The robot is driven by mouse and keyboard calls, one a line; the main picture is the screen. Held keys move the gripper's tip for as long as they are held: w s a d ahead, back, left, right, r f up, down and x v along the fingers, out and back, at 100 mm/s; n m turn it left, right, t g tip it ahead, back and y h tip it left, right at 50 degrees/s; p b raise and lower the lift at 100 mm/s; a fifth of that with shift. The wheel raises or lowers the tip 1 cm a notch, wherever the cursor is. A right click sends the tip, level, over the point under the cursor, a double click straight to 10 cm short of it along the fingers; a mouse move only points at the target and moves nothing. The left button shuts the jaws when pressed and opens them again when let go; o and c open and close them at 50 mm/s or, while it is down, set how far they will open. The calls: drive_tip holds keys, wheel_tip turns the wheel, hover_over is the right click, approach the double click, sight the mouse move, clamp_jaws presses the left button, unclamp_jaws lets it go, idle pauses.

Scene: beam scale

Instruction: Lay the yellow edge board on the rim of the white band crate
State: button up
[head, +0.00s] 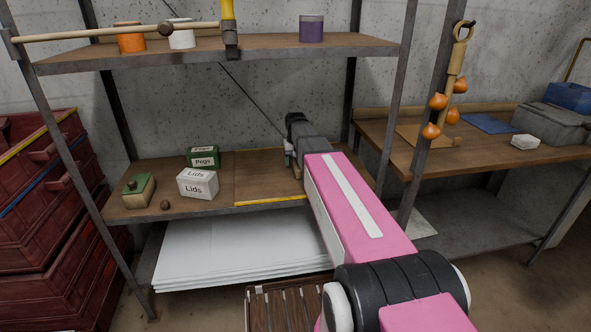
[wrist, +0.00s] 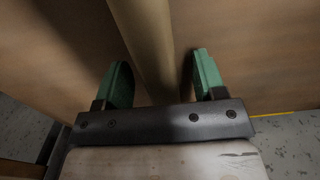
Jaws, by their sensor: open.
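The yellow edge board (head: 262,172) lies flat on the lower shelf, its yellow strip along the shelf's front edge. My arm hides part of its right side. My gripper (head: 290,158) is over the board. In the wrist view my gripper (wrist: 160,60) has its green fingers apart, with a pale wooden bar (wrist: 148,40) between them. The bar seems to be on the board (wrist: 235,75), and I see a gap on each side of it. A bit of yellow edge shows at right. I see no white band on the red crates.
Red crates (head: 40,200) stand at left, with yellow and blue bands. A Lids box (head: 197,185), a Pegs box (head: 203,157) and a green-topped block (head: 138,191) share the shelf left of the board. A hanging beam (head: 110,33) crosses the upper shelf.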

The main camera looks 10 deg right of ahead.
clamp_jaws()
drive_tip(key=shift+r, duration=0.1)
